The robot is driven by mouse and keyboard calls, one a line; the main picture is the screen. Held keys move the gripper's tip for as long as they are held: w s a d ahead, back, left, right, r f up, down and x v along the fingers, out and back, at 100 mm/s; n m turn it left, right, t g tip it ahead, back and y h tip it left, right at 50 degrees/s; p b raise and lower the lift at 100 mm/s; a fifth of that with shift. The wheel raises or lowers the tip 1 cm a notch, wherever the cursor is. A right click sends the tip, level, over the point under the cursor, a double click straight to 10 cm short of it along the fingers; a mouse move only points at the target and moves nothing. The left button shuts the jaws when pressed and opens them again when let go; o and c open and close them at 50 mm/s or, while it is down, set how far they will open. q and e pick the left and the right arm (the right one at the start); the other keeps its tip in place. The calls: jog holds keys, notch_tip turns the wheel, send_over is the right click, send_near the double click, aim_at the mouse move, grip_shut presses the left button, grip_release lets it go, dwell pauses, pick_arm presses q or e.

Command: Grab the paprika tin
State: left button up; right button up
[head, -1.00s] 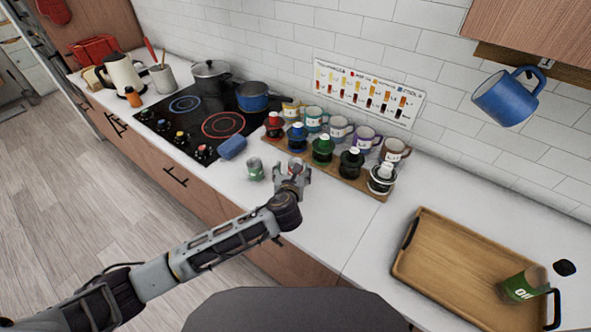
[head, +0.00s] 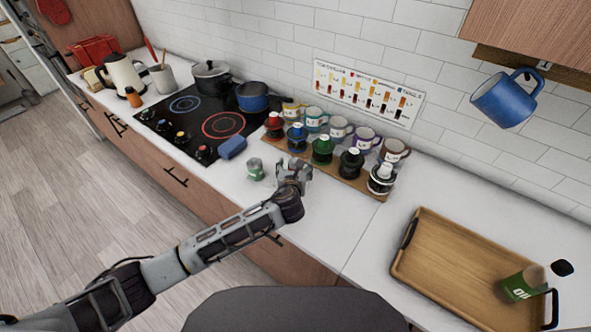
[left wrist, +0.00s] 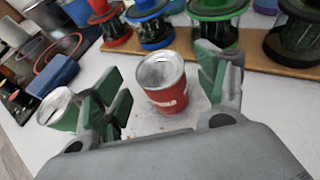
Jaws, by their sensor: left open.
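A red tin with a grey metal lid and white lettering, likely the paprika tin (left wrist: 165,88), stands upright on the counter in the left wrist view. Its lettering is too small to read. My left gripper (left wrist: 160,92) is open, with one green-padded finger on each side of the tin; I cannot tell whether either touches it. In the head view the left gripper (head: 293,174) hides most or all of the red tin. A green tin (head: 255,169) stands just left of the gripper; it also shows outside the left finger in the left wrist view (left wrist: 62,110). My right gripper is not in view.
Behind the gripper, a wooden board (head: 343,178) holds a row of colour-lidded jars and mugs. A blue block-like item (head: 232,147) lies left, by the cooktop (head: 190,128). The counter in between is clear.

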pick_arm(q)
jog(key=shift+x, duration=1.4)
jog(key=c, duration=1.1)
jog(key=shift+r, duration=0.15)
jog(key=shift+c, duration=0.2)
jog(key=shift+r, duration=4.9)
